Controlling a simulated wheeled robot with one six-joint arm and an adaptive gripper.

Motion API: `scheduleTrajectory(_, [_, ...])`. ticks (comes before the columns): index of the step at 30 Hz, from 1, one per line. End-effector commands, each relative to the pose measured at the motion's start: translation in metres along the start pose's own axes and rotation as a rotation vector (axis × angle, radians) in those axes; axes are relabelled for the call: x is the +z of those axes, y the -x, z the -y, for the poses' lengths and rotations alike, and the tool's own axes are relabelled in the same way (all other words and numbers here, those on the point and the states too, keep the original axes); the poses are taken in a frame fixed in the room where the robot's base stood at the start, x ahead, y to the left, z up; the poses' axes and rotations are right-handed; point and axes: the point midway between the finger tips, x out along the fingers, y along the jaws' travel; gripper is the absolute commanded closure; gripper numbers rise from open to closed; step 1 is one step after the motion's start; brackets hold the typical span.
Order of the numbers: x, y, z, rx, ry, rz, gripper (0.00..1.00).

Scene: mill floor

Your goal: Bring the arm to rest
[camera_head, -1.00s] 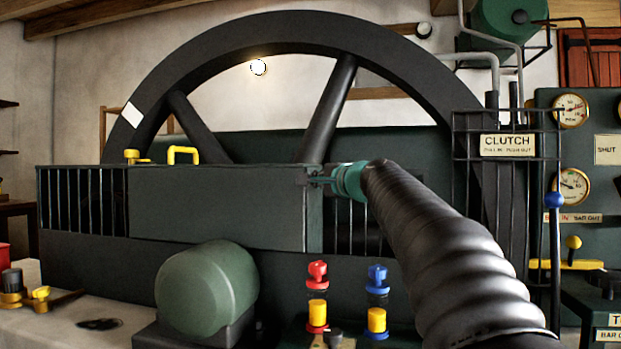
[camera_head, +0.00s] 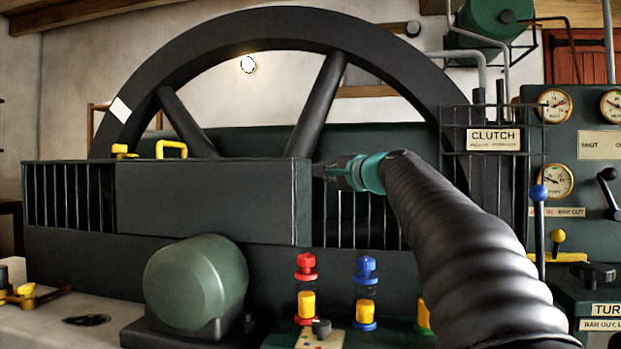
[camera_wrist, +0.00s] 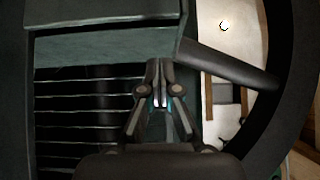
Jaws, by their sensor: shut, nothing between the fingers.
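My gripper (camera_head: 328,171) is at the end of my dark ribbed arm, with a teal band behind it. In the head view it is in front of the barred guard, near the right edge of the dark green panel (camera_head: 213,203). In the wrist view my gripper (camera_wrist: 160,99) has its fingertips close together with nothing between them. The panel and the bars (camera_wrist: 90,118) lie beyond it on the left there. I cannot tell the exact gap between the fingertips and the guard.
A large flywheel (camera_head: 275,22) rises behind the guard. A green motor (camera_head: 195,283), a red valve (camera_head: 305,267) and a blue valve (camera_head: 366,270) stand below. A caged CLUTCH sign (camera_head: 494,139) and a gauge panel (camera_head: 590,115) with levers are at the right.

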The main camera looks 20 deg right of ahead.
Motion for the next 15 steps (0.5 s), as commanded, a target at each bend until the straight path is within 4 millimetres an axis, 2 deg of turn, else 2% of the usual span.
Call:
scheduleTrajectory(1, [0.0,0.014,0.0,-0.003,0.002,-0.003,1.0])
scheduleTrajectory(6, [-0.003,0.048,-0.001,-0.002,0.002,-0.008,1.0])
scheduleTrajectory(10, [-0.003,0.066,0.0,-0.002,0.003,-0.008,1.0])
scheduleTrajectory(15, [-0.002,0.078,0.0,-0.001,0.003,-0.005,1.0])
